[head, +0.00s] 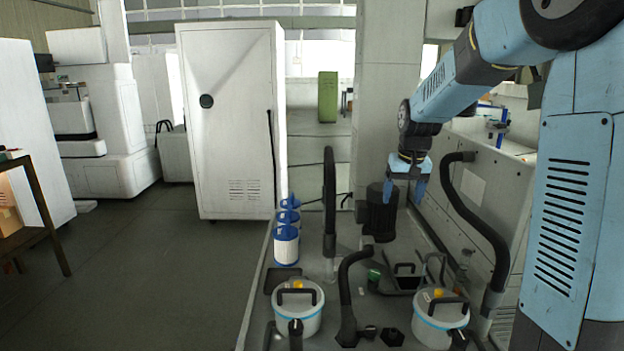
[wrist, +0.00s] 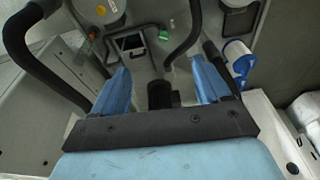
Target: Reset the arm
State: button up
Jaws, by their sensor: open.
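My gripper (head: 406,190) hangs from my blue arm at the right of the head view, pointing down, in front of and above a black motor-like cylinder (head: 381,212). In the wrist view my gripper (wrist: 163,88) has its two blue fingers spread wide apart, with nothing between them in its grasp. The black cylinder (wrist: 160,94) shows in the gap between the fingers, beyond them. I cannot tell the exact distance from the fingertips to it.
Below stands a grey tray (head: 262,262) with white buckets (head: 298,310) (head: 440,320), blue-capped filters (head: 286,246) and upright black hoses (head: 330,200) (head: 480,215). A white cabinet (head: 228,120) stands behind. A grey machine wall (head: 470,185) is close on the right. Floor at left (head: 150,260) is clear.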

jog(key=s+r+t, duration=0.1)
jog(key=s+r, duration=0.1)
jog(key=s, duration=1.3)
jog(key=s+r+t, duration=0.2)
jog(key=s+r, duration=0.1)
jog(key=s, duration=1.3)
jog(key=shift+r+n, duration=0.3)
jog(key=shift+r, duration=0.05)
